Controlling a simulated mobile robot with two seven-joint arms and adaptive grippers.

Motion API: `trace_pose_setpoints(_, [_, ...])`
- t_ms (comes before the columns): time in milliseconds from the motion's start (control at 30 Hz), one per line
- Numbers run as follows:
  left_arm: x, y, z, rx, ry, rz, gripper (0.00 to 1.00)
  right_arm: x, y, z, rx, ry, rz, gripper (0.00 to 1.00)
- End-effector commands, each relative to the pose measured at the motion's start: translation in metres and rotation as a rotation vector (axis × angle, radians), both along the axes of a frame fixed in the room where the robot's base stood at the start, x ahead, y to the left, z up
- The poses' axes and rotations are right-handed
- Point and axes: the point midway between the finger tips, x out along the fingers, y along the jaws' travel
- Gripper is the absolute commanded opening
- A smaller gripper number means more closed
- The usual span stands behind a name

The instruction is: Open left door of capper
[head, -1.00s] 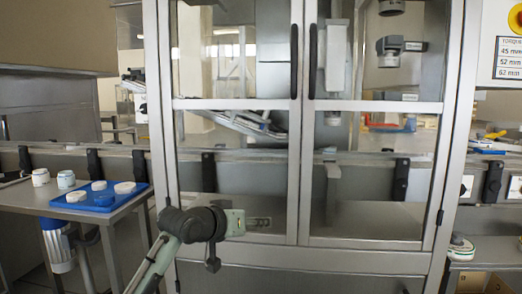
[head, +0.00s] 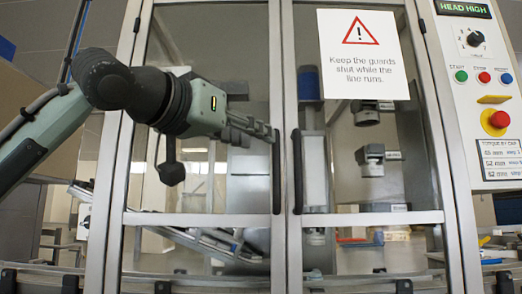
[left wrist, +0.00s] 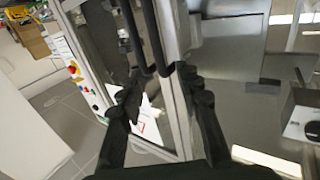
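The capper is a glazed, grey-framed cabinet in front of me with two doors. Its left door (head: 199,220) is shut, with a black vertical handle (head: 277,172) on its inner edge. The right door (head: 367,218) is shut, with its own black handle (head: 297,172). My left gripper (head: 270,131) is near the top of the left door's handle. My right gripper is not in view.
A warning sign (head: 362,54) is on the right door's glass. A control panel (head: 482,95) with buttons and a red stop knob (head: 495,119) stands to the right. A conveyor-like part (head: 200,240) shows behind the left door.

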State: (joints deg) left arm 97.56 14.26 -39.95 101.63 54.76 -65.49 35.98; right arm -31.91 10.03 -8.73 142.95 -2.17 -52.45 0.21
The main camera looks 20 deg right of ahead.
Motion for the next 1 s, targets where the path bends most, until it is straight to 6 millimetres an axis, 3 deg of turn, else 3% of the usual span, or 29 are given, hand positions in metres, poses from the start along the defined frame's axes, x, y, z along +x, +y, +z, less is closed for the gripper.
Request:
trace_pose_setpoints(333, [0.035, -0.041, 0.000, 0.000, 0.003, 0.001, 0.34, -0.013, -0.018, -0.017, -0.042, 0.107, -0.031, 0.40])
trace_pose_setpoints(767, [0.043, -0.050, 0.000, 0.000, 0.000, 0.001, 0.34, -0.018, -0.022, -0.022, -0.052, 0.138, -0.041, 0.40])
trace_pose_setpoints(1000, [0.043, -0.050, 0.000, 0.000, 0.000, 0.002, 0.04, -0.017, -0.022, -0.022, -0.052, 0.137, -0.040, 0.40])
